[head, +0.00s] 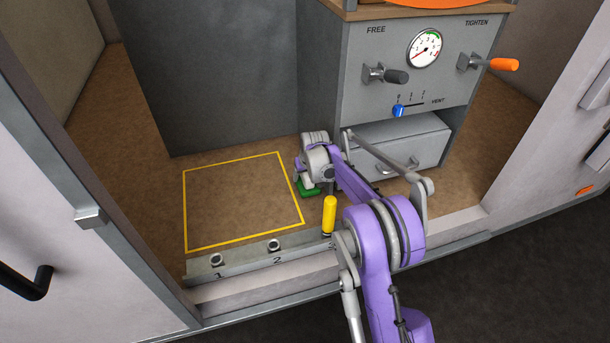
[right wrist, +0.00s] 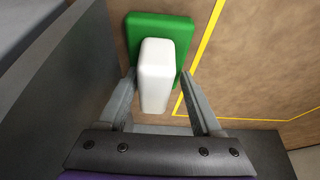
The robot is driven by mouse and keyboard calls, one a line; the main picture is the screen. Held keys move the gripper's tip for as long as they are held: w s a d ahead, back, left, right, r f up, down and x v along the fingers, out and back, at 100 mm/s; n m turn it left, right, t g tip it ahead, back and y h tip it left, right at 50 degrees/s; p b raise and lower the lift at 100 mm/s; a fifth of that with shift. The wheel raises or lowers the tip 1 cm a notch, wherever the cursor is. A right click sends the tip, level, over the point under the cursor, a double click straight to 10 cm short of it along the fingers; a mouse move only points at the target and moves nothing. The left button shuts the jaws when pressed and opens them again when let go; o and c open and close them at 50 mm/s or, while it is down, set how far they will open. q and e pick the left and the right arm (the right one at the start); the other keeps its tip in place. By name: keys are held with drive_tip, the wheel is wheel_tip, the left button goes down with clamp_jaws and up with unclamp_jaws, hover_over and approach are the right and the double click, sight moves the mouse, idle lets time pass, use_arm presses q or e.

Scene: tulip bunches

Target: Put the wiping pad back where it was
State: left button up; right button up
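The wiping pad is a green block with a white grip. In the right wrist view the green pad (right wrist: 182,30) lies flat on the brown floor, and its white grip (right wrist: 155,75) points toward me. In the head view only a green edge of the pad (head: 308,188) shows under my right gripper (head: 309,178). In the right wrist view the fingers of my right gripper (right wrist: 160,74) stand on either side of the white grip, with a gap on both sides. The pad lies just outside the yellow outline (head: 292,188). My left gripper is not in view.
A metal rail (head: 240,262) with numbered holes runs along the front edge. A yellow handle (head: 329,215) stands upright at its right end. A grey cabinet (head: 420,60) with a drawer (head: 405,148) stands right behind my arm. The yellow-outlined floor is bare.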

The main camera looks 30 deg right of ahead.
drive_tip(key=shift+r, duration=0.25)
drive_tip(key=p+v, duration=0.2)
drive_tip(key=v, duration=0.8)
drive_tip(key=shift+s+r, duration=0.15)
drive_tip(key=shift+r, duration=0.15)
drive_tip(key=s+a+r+n, duration=0.1)
drive_tip(key=s+a+r, duration=0.2)
drive_tip(key=s+a, duration=0.4)
drive_tip(key=s+a+r, duration=0.2)
drive_tip(key=s+a, duration=0.3)
drive_tip(key=s, duration=0.3)
drive_tip(key=s+a+f, duration=0.2)
drive_tip(key=s, duration=0.5)
drive_tip(key=s+a+f+n, duration=0.1)
drive_tip(key=s+a+f, duration=0.1)
drive_tip(key=s, duration=0.5)
drive_tip(key=s+a+f+y, duration=0.1)
drive_tip(key=s+a+f, duration=0.1)
drive_tip(key=s+a, duration=0.2)
drive_tip(key=s, duration=0.3)
drive_tip(key=shift+s+f+n, duration=0.25)
drive_tip(key=shift+n, duration=0.15)
